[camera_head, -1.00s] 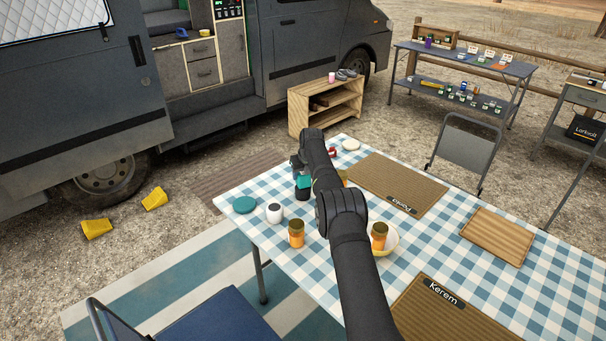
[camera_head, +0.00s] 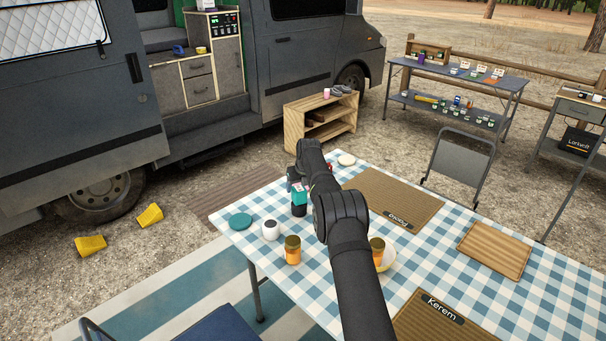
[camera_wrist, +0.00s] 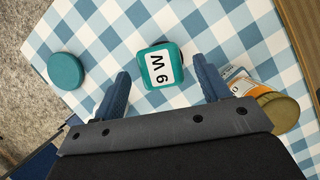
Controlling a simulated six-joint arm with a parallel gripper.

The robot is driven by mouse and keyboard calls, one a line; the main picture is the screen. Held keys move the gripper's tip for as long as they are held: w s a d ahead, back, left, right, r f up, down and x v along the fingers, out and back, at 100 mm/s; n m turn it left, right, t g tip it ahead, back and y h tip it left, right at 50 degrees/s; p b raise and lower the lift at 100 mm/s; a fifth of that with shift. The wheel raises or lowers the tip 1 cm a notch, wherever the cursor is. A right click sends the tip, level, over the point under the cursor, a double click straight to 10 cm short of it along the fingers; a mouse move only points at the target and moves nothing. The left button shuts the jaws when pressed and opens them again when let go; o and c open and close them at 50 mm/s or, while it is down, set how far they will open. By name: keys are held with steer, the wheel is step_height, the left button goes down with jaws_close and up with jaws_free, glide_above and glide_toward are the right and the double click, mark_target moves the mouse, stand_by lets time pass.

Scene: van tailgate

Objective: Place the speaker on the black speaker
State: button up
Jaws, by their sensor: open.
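A small teal box-shaped speaker (camera_head: 299,197) with a white label stands near the far left part of the table. A black body (camera_head: 299,210), which looks like the black speaker, shows directly under it; the contact between them is too small to make out. In the wrist view the teal speaker's labelled top (camera_wrist: 163,67) faces the camera, between and beyond the fingertips. My gripper (camera_wrist: 161,88) is open, with one finger on each side and apart from the speaker. In the head view my gripper (camera_head: 296,180) is partly hidden behind my arm, above the teal speaker.
In the wrist view an olive-lidded jar (camera_wrist: 279,108) lies close to the right finger. A brown mat (camera_head: 390,195) lies to the right.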

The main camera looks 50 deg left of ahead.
mark_target(299, 188)
steer(key=v, duration=0.9)
stand_by(0.4)
steer(key=x, duration=1.2)
steer(key=shift+f, duration=0.1)
stand_by(0.4)
